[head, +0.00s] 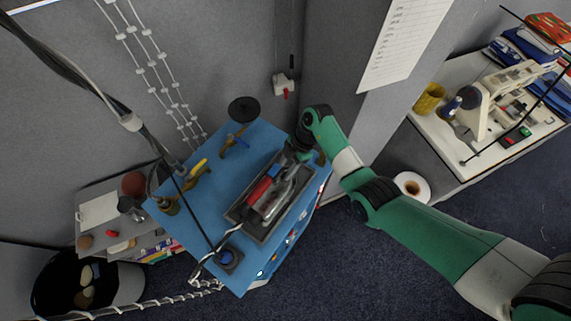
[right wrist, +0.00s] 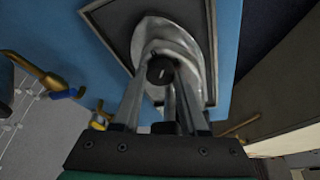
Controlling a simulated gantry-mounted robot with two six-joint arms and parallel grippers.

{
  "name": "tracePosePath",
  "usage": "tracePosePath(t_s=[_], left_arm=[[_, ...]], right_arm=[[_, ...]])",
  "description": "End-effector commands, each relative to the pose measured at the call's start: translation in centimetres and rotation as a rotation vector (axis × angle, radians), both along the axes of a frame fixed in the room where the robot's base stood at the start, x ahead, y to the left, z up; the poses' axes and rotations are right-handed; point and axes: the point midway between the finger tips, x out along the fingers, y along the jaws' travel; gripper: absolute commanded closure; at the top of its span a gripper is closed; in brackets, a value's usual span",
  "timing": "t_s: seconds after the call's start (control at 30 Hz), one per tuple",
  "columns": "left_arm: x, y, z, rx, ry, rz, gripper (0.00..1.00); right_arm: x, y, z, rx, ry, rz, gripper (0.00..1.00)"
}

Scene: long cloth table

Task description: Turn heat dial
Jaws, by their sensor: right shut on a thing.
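The heat dial (right wrist: 160,70) is a small round black knob with a pale mark. It sits on a silvery metal iron (right wrist: 182,42) in the right wrist view. The iron, with a red and blue handle (head: 261,187), lies in a dark shallow tray (head: 247,228) on a blue surface in the head view. My right gripper (right wrist: 160,82) is shut on the dial, its fingertips at either side of the knob. In the head view my green right arm reaches to the far end of the tray, and the dial is hidden there. My left gripper is not in view.
The blue worktop (head: 181,222) also holds a dark box with a blue button (head: 227,257), brass fittings (head: 169,204) and a black disc (head: 244,109). A cable hangs across its left side. A sewing machine (head: 486,96) stands on a table at right.

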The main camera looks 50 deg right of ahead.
Motion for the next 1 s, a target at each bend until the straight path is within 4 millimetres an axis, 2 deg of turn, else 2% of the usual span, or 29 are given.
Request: tracePosePath(t_s=[0.5,0.7,1.0], left_arm=[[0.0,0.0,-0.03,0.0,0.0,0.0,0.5],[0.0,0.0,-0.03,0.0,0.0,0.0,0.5],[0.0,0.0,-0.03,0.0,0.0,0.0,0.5]], right_arm=[[-0.2,0.28,0.02,-0.001,-0.005,-0.455,1.0],[-0.26,0.32,0.03,-0.001,-0.003,-0.571,1.0],[-0.26,0.37,0.02,-0.001,-0.004,-0.651,1.0]])
